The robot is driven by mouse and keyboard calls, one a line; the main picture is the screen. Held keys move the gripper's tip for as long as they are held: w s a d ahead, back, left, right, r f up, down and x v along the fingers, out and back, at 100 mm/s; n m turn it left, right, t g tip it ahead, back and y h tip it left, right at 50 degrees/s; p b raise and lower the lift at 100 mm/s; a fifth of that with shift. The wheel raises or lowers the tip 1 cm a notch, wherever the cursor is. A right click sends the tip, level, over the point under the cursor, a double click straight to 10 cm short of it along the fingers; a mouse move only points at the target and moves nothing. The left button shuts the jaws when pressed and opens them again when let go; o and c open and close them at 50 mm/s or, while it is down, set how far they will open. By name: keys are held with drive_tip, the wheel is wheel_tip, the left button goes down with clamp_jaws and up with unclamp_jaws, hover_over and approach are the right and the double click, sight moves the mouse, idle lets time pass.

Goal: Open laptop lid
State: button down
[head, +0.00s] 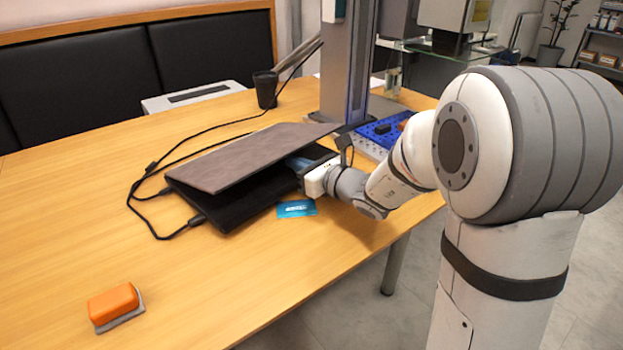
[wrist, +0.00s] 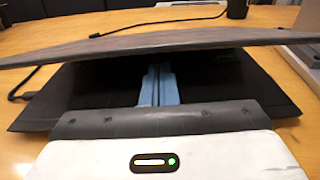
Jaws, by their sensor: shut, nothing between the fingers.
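The laptop is on the wooden table, with a grey-brown lid (head: 245,155) raised part way and tilted above the black base (head: 238,205). Cables run from its left side. My gripper (head: 296,162) reaches in from the right, between the lid and the base. In the wrist view the blue fingers of my gripper (wrist: 158,84) are together under the lid (wrist: 165,42), over the dark base (wrist: 60,95). Nothing shows between them. Whether the fingertips touch the lid's underside is hard to tell.
An orange and grey block (head: 115,304) lies at the front left of the table (head: 190,290). A blue card (head: 296,209) lies beside the laptop. A black cup (head: 265,89) and a marker machine's column (head: 345,65) with a blue perforated plate (head: 378,135) stand behind.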

drive_tip(key=shift+w+a+r, duration=0.1)
drive_tip(key=shift+a+r, duration=0.05)
drive_tip(key=shift+r, duration=0.4)
drive_tip(key=shift+w+a+r, duration=0.1)
drive_tip(key=shift+r, duration=0.4)
drive_tip(key=shift+r, duration=0.1)
